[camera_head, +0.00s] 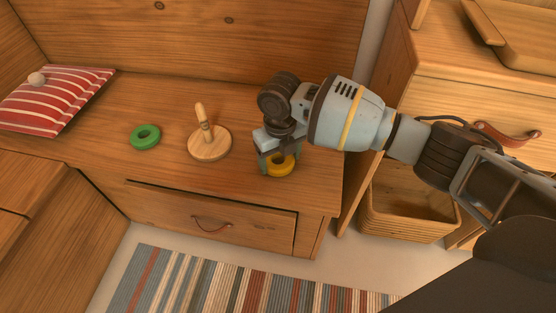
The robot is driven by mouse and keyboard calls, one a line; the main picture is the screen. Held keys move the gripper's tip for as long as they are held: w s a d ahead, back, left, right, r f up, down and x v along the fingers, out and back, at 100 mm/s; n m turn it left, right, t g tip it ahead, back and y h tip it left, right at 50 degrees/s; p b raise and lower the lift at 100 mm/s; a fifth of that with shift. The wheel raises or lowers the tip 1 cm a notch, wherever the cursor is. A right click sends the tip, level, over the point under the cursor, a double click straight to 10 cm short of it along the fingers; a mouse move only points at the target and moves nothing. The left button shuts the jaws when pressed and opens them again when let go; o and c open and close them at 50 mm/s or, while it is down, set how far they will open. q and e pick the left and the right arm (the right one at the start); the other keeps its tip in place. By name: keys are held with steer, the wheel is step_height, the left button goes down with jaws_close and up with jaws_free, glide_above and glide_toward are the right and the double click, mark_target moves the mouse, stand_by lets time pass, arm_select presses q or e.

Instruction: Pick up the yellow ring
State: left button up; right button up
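The yellow ring (284,168) lies on the wooden bench top (110,130), near its front edge on the right side. My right gripper (275,158) points down directly over the ring, and its fingers partly cover the ring's back and left side. The fingertips overlap the ring in this view, so I cannot tell whether they are closed on it. My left gripper is not in view.
A wooden peg stand (212,145) stands left of the gripper, with a green ring (145,137) further left. A striped cushion (55,100) lies at the far left. A drawer (215,222) is below, and a basket (408,218) stands on the right.

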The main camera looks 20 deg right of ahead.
steer(key=c, duration=0.4)
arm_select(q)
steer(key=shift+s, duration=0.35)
arm_select(e)
steer(key=shift+r, duration=0.55)
steer(key=r+p, duration=0.2)
steer(key=r, duration=0.1)
steer(key=shift+s+a, duration=0.1)
steer(key=shift+s, duration=0.1)
arm_select(q)
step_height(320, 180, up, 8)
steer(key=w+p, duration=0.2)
steer(key=p, duration=0.3)
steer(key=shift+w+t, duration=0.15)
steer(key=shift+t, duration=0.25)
arm_select(e)
steer(key=s+a, duration=0.3)
steer(key=s, duration=0.4)
steer(key=s+a, duration=0.4)
steer(key=s, duration=0.2)
steer(key=shift+s+r, duration=0.4)
steer(key=shift+r, duration=0.05)
